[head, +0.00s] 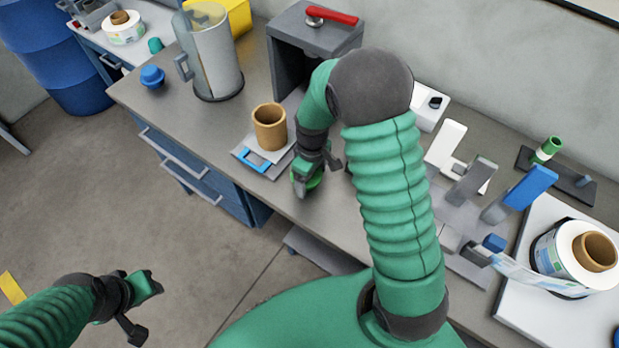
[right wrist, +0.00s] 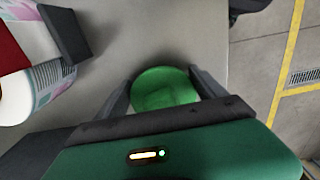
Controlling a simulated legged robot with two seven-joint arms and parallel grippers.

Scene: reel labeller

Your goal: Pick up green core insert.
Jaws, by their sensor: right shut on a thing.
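The green core insert (right wrist: 165,88) shows between the two dark fingers of my right gripper (right wrist: 163,95) in the right wrist view. The gripper is shut on it, with a finger at each side. In the head view my right gripper (head: 308,183) is over the front part of the bench, right of the brown core, and the green insert is mostly hidden by it. I cannot tell whether the insert touches the bench. My left gripper (head: 140,295) is away from the bench at the lower left, over the floor. Its jaw opening is unclear.
A brown cardboard core (head: 270,127) stands on a grey plate with a blue frame (head: 254,160). A dark press with a red handle (head: 331,16) is behind. A clear jug (head: 211,60) and blue knob (head: 152,76) stand left. A label reel (head: 575,260) lies right.

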